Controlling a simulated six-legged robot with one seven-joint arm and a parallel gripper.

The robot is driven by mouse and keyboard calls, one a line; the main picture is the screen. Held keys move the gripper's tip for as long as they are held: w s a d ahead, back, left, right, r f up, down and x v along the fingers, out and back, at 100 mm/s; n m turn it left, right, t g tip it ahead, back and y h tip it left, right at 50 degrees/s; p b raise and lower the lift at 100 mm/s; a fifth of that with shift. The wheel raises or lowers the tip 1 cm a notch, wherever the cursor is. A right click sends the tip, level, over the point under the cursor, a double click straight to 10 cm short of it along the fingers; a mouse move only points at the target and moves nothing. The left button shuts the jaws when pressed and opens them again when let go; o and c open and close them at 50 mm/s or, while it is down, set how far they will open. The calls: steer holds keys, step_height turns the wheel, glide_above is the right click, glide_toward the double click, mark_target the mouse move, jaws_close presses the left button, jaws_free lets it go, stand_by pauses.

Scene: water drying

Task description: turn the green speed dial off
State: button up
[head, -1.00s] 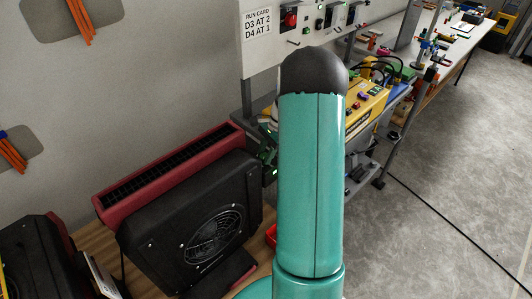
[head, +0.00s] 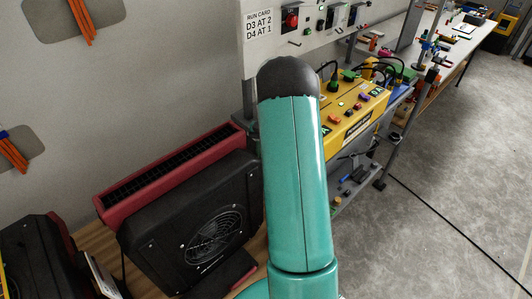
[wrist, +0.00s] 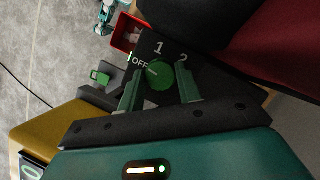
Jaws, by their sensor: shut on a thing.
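The round green speed dial (wrist: 160,76) shows in the wrist view on a black panel (wrist: 205,64) marked OFF, 1 and 2. A small pale mark on the dial's left side faces the OFF label. My gripper (wrist: 158,72) has one green finger on each side of the dial and is shut on it. In the head view my teal arm covers the middle of the picture; the gripper and dial are hidden.
A black and red blower (head: 215,235) stands at the left on a wooden top. A yellow control box (head: 350,115) with coloured buttons is behind my arm. A run card (head: 258,25) reads D3 AT 2, D4 AT 1. Grey floor at the right is open.

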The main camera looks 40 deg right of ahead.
steer(key=shift+w+d+n+h, duration=0.1)
steer(key=shift+n+h, duration=0.2)
steer(key=shift+n, duration=0.4)
steer(key=o, duration=1)
steer(key=shift+r, duration=0.1)
steer(key=v, duration=1.3)
steer(key=shift+w+r, duration=0.25)
steer(key=shift+w, duration=0.1)
